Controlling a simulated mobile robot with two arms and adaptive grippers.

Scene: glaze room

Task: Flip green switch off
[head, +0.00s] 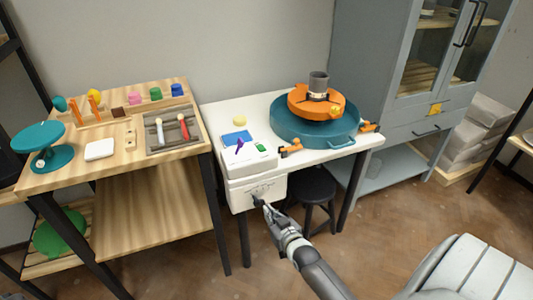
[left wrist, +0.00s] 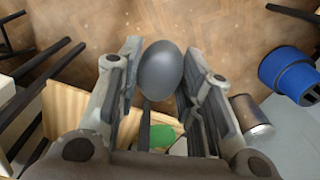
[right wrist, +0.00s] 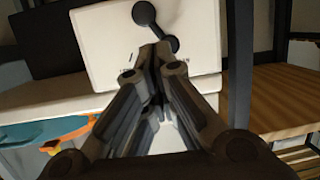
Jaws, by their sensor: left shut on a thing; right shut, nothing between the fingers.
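A small green switch (head: 261,147) shows on the top of a white box (head: 256,160) on the white table; it is too small to tell its position. My right gripper (head: 259,203) is shut and empty, low in front of the white front panel (head: 240,198) below that box. In the right wrist view the shut fingertips (right wrist: 154,60) are close to a white panel with a dark two-knobbed lever (right wrist: 157,28); I cannot tell whether they touch. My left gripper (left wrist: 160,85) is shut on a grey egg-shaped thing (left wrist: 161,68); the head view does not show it.
A purple piece (head: 239,146) and a blue pad (head: 236,137) lie near the switch. A teal basin (head: 290,127) with an orange wheel and grey cup stands to the right. A wooden bench (head: 75,170) is left, a grey cabinet (head: 362,75) right, a dark stool (head: 313,184) below.

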